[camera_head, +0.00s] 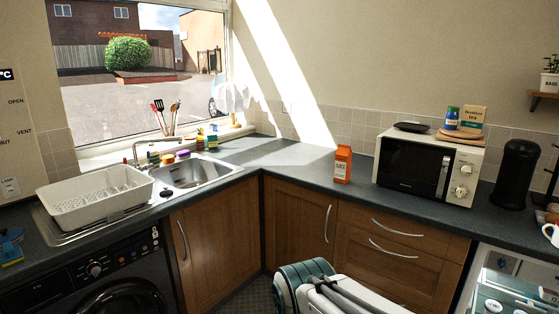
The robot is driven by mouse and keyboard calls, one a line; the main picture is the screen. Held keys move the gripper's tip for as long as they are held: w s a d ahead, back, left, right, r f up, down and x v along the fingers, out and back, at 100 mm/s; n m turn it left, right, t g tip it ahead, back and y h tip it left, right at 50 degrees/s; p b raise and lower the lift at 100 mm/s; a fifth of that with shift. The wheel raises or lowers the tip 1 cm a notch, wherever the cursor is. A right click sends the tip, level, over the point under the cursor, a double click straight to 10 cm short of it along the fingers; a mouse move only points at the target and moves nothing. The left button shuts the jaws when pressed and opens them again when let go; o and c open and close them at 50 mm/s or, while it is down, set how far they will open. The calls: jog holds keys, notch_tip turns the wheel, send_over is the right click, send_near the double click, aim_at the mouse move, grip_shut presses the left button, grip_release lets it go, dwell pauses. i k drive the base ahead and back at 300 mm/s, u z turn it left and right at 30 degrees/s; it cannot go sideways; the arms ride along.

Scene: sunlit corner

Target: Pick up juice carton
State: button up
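The orange juice carton (343,165) stands upright on the dark grey counter (310,168), left of the microwave and apart from it. Its front has a white label patch with dark lettering. Nothing covers the carton. A white and teal part of my own arm shows at the bottom centre, low in front of the wooden cabinets and well short of the carton. My gripper's fingers are not visible in this view.
A black appliance (516,175) stands further right. The sink (195,173) and white dish rack (97,194) are left. The counter around the carton is clear.

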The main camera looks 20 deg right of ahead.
aim_at(344, 155)
jog(key=u, duration=0.3)
jog(key=i, duration=1.7)
jog(key=z, duration=0.4)
jog(key=i, duration=1.25)
jog(key=z, duration=1.45)
jog(key=i, duration=0.65)
jog(key=z, duration=0.45)
